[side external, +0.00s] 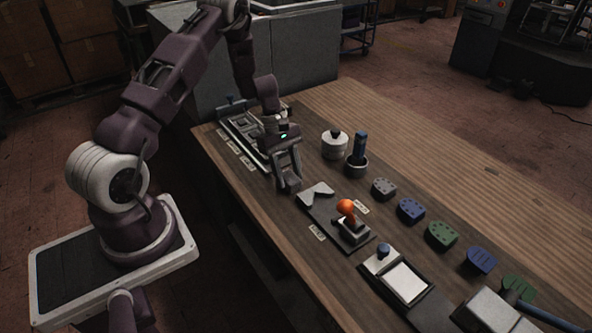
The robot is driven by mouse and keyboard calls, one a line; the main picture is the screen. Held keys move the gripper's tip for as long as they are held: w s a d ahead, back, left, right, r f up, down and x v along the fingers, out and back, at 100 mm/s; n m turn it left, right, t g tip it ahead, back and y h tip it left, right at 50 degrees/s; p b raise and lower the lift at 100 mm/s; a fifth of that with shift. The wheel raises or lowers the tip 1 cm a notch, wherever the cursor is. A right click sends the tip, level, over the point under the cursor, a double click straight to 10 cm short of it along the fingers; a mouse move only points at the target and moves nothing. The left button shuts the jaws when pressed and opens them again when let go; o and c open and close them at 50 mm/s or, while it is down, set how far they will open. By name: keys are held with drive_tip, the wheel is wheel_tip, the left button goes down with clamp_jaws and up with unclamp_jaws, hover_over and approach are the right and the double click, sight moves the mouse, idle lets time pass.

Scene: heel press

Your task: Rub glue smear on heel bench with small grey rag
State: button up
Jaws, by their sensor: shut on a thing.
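My gripper (290,186) points down over the left part of the wooden bench (440,155). It is shut on a small grey piece at its tips, which looks like the grey rag, though it is small and dark here. The tips are low, close to the bench top, just left of a light grey notched block (317,193). I cannot tell whether the rag touches the bench. I cannot make out the glue smear in this view; the gripper may hide it.
An orange-knobbed lever (346,207) stands right of the gripper. A slotted fixture (238,128) lies behind it. A white pot (334,145) and a blue-handled tool (360,148) stand farther back. Several heel-shaped pieces (411,210) line the bench. The far bench side is clear.

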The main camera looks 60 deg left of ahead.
drive_tip(key=shift+s, duration=0.85)
drive_tip(key=shift+r, duration=4.05)
drive_tip(key=shift+w+a, duration=0.3)
drive_tip(key=shift+f, duration=3.75)
drive_tip(key=shift+w+f, duration=0.2)
drive_tip(key=shift+w, duration=0.05)
clamp_jaws()
drive_tip(key=shift+w+f, duration=0.2)
drive_tip(key=shift+w, duration=1.6)
drive_tip(key=s, duration=0.4)
drive_tip(key=shift+r, duration=4.1)
